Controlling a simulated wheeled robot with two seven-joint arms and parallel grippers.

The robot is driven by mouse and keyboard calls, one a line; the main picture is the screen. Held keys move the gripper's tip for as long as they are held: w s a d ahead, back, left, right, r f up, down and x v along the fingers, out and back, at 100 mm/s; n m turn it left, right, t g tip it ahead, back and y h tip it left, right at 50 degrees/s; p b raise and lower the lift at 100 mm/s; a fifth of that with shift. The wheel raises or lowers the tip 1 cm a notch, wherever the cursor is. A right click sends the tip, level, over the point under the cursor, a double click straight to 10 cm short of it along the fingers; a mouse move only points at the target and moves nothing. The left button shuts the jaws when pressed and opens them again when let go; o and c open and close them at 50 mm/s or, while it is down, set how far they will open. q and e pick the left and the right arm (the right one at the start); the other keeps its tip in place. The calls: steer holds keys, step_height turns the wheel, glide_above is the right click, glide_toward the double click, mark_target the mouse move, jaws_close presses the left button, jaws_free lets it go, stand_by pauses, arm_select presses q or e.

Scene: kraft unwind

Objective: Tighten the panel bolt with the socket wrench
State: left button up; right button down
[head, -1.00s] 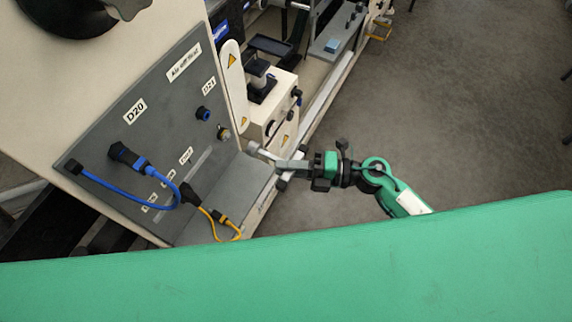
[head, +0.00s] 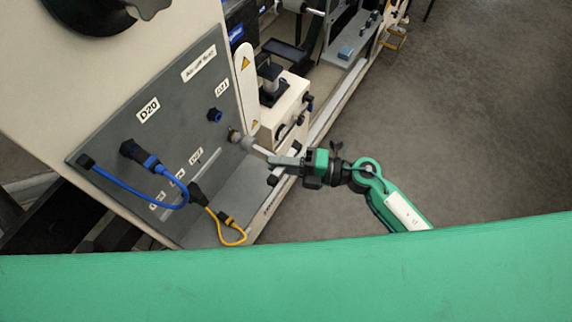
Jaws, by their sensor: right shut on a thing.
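The panel bolt (head: 233,135) is a small brassy round head on the right part of the grey panel (head: 190,100), below the D21 label. The socket wrench (head: 258,150) is a pale metal tool with its socket end (head: 246,143) pointing left at the bolt. The socket is right at the bolt; I cannot tell whether it is seated over it. My right gripper (head: 279,160) is shut on the wrench, to the right of the panel. Its fingers hide part of the wrench. My left gripper is out of view.
A blue cable (head: 125,186) and a yellow cable (head: 232,232) hang from connectors on the panel. A blue port (head: 215,115) sits above the bolt. A white plate with warning signs (head: 246,85) and a cream box (head: 285,110) stand close by. Open floor lies to the right.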

steer(key=shift+w+a, duration=0.15)
steer(key=shift+a, duration=0.05)
steer(key=shift+w+a+r+p, duration=0.15)
steer(key=shift+a+p, duration=0.15)
steer(key=shift+p, duration=0.15)
stand_by(0.6)
steer(key=shift+w+a+p, duration=0.25)
steer(key=shift+a+p, duration=0.15)
steer(key=shift+p, duration=0.05)
stand_by(1.3)
steer(key=shift+m+y, duration=0.4)
steer(key=shift+m, duration=0.7)
steer(key=shift+r+m+t+y, duration=0.1)
steer(key=shift+m+t+y, duration=0.35)
steer(key=shift+m, duration=0.75)
steer(key=shift+w+p, duration=0.1)
steer(key=shift+p, duration=0.2)
